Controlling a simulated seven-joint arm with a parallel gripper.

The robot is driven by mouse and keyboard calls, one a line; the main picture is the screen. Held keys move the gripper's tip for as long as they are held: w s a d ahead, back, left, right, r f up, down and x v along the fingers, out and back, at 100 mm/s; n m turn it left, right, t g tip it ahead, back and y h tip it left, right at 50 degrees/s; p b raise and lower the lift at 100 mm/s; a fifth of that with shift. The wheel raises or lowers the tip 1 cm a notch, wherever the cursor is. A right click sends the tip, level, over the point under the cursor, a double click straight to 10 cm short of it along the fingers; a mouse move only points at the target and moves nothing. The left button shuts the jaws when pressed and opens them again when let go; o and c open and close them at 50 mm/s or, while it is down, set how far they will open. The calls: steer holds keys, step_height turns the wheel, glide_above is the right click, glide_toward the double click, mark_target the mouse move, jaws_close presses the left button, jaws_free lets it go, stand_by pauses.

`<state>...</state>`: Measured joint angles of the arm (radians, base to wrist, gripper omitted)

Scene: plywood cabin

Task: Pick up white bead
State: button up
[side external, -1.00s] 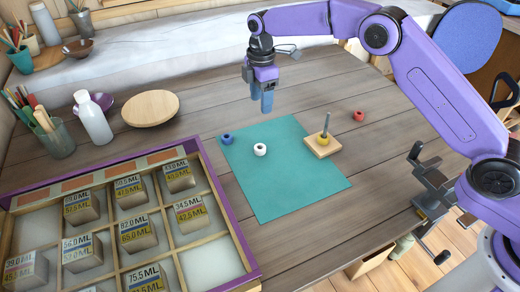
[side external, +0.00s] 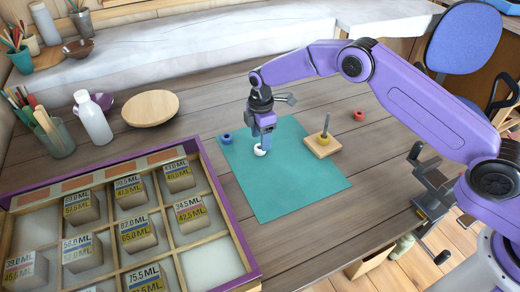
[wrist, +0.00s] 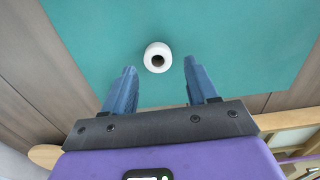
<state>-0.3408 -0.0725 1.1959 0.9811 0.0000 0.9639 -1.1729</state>
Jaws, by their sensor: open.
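The white bead (side external: 260,151) rests on the teal mat (side external: 290,195), partly hidden behind my gripper's fingertips in the side external view. My gripper (side external: 264,146) is low over the mat, right at the bead in that view. In the wrist view the white bead (wrist: 158,57) is a short cylinder with a dark hole. It lies ahead of the gap between my two blue fingers (wrist: 161,85). The fingers are apart with nothing between them.
A blue bead (side external: 226,139) lies at the mat's upper left. A red bead (side external: 359,115) lies on the table. A divided box (side external: 225,215) of labelled blocks stands at the left.

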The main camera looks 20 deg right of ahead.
steer(key=shift+s+a+f, duration=0.1)
steer(key=shift+f, duration=1.6)
steer(key=c, duration=0.9)
steer(key=shift+c, duration=0.2)
